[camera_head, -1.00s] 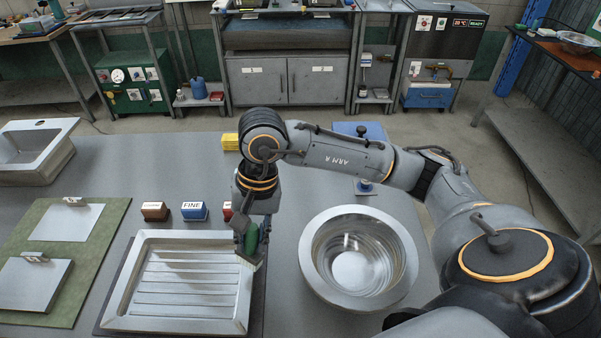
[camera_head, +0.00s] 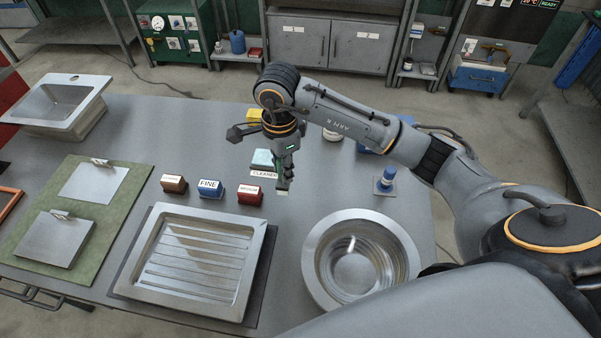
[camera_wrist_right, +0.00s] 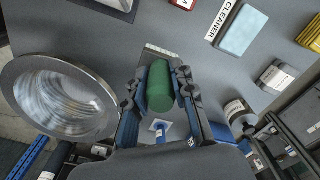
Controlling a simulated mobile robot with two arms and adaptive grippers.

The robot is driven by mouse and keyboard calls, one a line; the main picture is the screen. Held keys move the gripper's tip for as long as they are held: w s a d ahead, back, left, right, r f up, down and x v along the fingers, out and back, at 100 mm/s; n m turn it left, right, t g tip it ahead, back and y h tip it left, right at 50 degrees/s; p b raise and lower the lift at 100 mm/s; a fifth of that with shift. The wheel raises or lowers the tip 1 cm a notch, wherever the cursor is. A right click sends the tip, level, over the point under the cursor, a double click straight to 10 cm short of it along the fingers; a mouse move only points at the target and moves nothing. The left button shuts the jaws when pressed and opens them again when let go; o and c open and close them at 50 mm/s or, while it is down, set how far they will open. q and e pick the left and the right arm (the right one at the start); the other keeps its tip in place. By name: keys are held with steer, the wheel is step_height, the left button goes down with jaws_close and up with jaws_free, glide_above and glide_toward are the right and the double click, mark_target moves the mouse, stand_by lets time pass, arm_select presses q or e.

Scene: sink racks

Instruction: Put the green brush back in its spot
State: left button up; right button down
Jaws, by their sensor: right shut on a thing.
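My right gripper (camera_head: 283,190) is shut and points down over the bench, in front of the CLEANER label (camera_head: 265,173) and right of the red block (camera_head: 250,194). In the right wrist view, the green brush (camera_wrist_right: 170,88) shows as a green cylinder between the fingers of the gripper (camera_wrist_right: 160,72). In the head view the brush is mostly hidden by the gripper. A blue-handled piece (camera_head: 388,178) stands upright on a small square plate at the right; it also shows in the wrist view (camera_wrist_right: 161,130). My left gripper is not in view.
A drainer tray (camera_head: 262,240) and a round steel bowl (camera_head: 318,285) lie in front. Brown (camera_head: 173,184) and blue FINE (camera_head: 210,188) blocks stand left of the red one. A light-blue block (camera_head: 262,157) and a yellow block (camera_head: 253,116) are behind. A sink (camera_head: 95,85) stands far left.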

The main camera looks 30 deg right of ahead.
steer(key=d+f+p, duration=0.1)
steer(key=f, duration=0.2)
steer(key=w+d+f+p, duration=0.1)
steer(key=d+f, duration=0.1)
steer(key=f, duration=0.1)
steer(key=d+f+p, duration=0.1)
steer(key=d+f, duration=0.1)
steer(key=f, duration=0.1)
steer(key=shift+w+d+p, duration=0.15)
steer(key=shift+w+p, duration=0.2)
steer(key=shift+w, duration=0.05)
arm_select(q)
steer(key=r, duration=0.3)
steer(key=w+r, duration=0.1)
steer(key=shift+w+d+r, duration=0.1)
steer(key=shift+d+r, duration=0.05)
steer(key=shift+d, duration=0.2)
arm_select(e)
steer(key=shift+f, duration=0.1)
steer(key=shift+f, duration=0.15)
steer(key=c, duration=1.1)
jaws_free()
